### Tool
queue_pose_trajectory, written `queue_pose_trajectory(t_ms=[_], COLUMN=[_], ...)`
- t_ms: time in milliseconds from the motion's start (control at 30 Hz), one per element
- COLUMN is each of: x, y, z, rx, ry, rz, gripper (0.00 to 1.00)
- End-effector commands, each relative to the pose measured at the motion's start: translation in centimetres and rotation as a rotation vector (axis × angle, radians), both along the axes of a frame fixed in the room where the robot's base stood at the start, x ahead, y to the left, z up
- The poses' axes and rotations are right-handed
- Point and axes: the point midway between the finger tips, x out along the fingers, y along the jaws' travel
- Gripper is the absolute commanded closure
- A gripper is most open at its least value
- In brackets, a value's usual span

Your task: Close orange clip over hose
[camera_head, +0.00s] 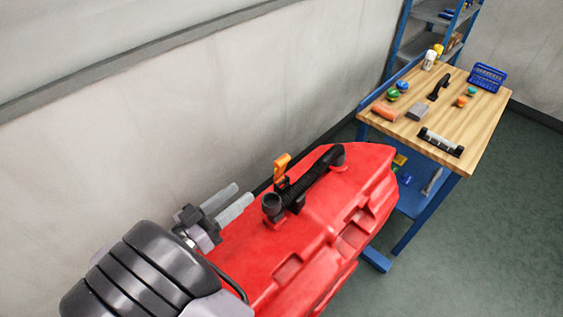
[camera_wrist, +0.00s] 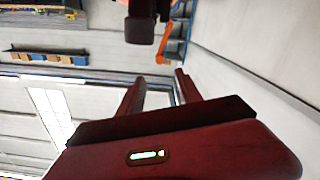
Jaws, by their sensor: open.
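The red tank (camera_head: 330,235) carries a black ribbed hose (camera_head: 318,177) along its top. The orange clip (camera_head: 281,166) stands upright beside the hose, raised above its black holder, and is not folded over the hose. In the wrist view the orange clip (camera_wrist: 165,44) shows at the top centre, right of a dark hose end (camera_wrist: 140,27). My gripper (camera_head: 243,196) is open and empty, left of the clip and apart from it, with its fingers pointing toward the hose end. Its two fingers also show in the wrist view (camera_wrist: 158,78).
A wooden workbench (camera_head: 470,120) with tools and small parts stands behind the tank at the right. A blue shelf (camera_head: 405,45) is beyond it. A pale wall (camera_head: 200,110) runs along the left. The space above the tank looks clear.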

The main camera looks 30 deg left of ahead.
Motion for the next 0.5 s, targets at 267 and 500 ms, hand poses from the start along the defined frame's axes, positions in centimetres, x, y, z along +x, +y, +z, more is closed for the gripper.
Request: queue_pose_trajectory(t_ms=[267,500], x=[7.9,12.8], y=[-2.4,-3.8], z=[-0.1,-0.1], rx=[-0.002,-0.003], ry=[0.001,0.002], rz=[-0.006,-0.003], gripper=[0.59,0.59])
